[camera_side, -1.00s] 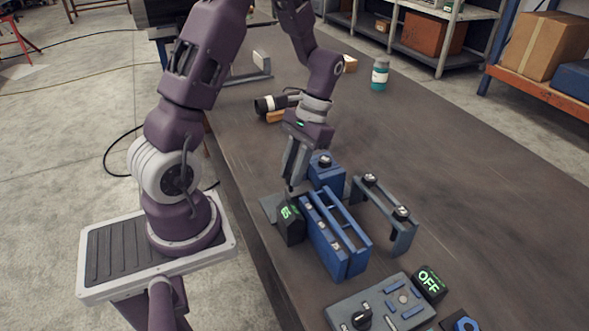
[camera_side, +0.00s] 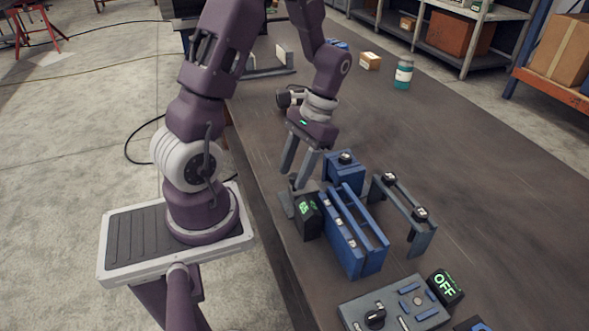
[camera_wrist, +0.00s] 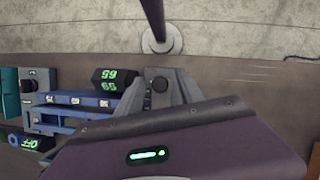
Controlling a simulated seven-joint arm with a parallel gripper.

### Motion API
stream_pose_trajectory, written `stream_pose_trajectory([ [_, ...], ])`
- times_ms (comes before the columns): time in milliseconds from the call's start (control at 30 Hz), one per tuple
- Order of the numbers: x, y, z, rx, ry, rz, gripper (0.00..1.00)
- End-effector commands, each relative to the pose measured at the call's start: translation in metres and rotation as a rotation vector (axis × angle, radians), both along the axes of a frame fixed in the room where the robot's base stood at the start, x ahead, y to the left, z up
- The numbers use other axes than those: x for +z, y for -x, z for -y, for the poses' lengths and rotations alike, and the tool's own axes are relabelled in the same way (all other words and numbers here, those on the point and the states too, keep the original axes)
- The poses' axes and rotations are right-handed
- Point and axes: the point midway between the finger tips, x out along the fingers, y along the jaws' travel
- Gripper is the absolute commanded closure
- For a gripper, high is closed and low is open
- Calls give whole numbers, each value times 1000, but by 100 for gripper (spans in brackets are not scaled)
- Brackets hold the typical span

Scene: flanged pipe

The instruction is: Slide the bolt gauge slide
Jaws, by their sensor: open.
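The bolt gauge appears to be the grey plate (camera_side: 286,204) with a black display box (camera_side: 307,217) beside it, on the bench's near left edge. The display reads what looks like 65, and it also shows in the wrist view (camera_wrist: 108,79). A small upright grey piece on the plate, likely the slide (camera_side: 293,182), stands at my fingertips. In the wrist view a dark round knob (camera_wrist: 160,84) shows between the fingers. My gripper (camera_side: 295,177) points down with its fingers apart, around or just above this piece; contact cannot be told. My gripper's body hides part of the wrist view.
A blue railed fixture (camera_side: 352,235) stands right of the display, with a blue block (camera_side: 344,175) behind it. A grey bridge (camera_side: 404,208) with black knobs stands farther right. A control panel (camera_side: 393,306) and an OFF display (camera_side: 445,286) lie in front.

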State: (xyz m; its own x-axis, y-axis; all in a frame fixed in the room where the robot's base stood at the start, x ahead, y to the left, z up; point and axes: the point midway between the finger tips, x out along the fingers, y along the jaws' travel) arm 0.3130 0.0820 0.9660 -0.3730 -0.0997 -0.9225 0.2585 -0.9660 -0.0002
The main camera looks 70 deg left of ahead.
Motion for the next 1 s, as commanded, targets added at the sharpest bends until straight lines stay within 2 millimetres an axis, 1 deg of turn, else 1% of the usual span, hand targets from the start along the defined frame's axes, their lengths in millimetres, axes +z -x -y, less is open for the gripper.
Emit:
stream_pose_trajectory([
  [67, 10, -6, -2, 0, -2, 6, 55],
  [200, 38, -17, -5, -1, -3, 5, 55],
  [333, 57, -23, -7, 0, -2, 3, 55],
  [467, 64, -25, -7, 0, -1, 1, 55],
  [800, 64, -25, -6, -1, -2, 4, 55],
  [867, 72, -26, -2, -11, -11, 30, 55],
  [967, 104, -25, 22, -52, -52, 160, 55],
  [1000, 120, -22, 36, -77, -71, 237, 55],
])
